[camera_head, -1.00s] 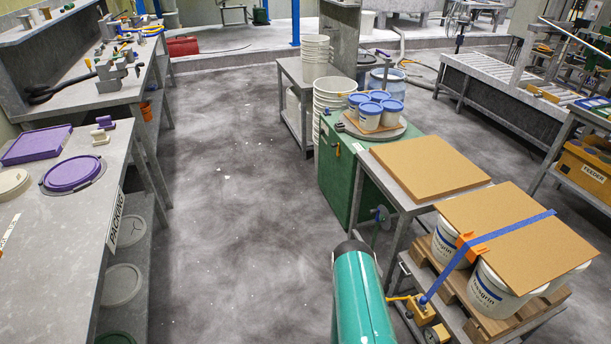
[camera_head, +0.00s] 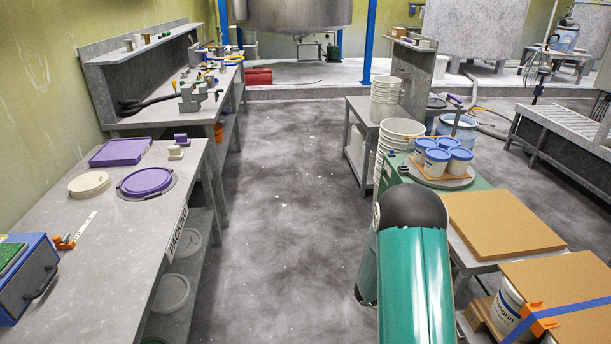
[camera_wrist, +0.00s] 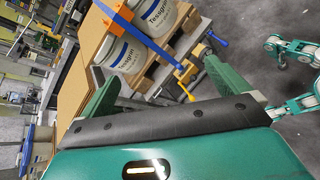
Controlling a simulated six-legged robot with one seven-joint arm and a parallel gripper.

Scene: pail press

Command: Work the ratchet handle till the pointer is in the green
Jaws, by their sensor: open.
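In the wrist view, a blue strap (camera_wrist: 132,27) runs over white pails (camera_wrist: 157,17) on a wooden pallet down to a yellow ratchet (camera_wrist: 188,73) at the cart's edge. A yellow lever and a blue-tipped handle (camera_wrist: 217,38) show by the ratchet. My gripper (camera_wrist: 160,72) is open and empty, its green fingers spread either side of the ratchet in the picture and apart from it. In the head view, the strap (camera_head: 575,310) and a pail (camera_head: 508,305) show at lower right; the ratchet is not visible there. I cannot make out a pointer or green zone.
A cardboard sheet (camera_head: 505,228) lies on a stand beside the strapped load. Small blue-lidded pails (camera_head: 437,160) stand on a turntable behind it. The packing bench (camera_head: 110,235) is at left, holding purple lids and a blue box (camera_head: 25,275). The floor between is clear.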

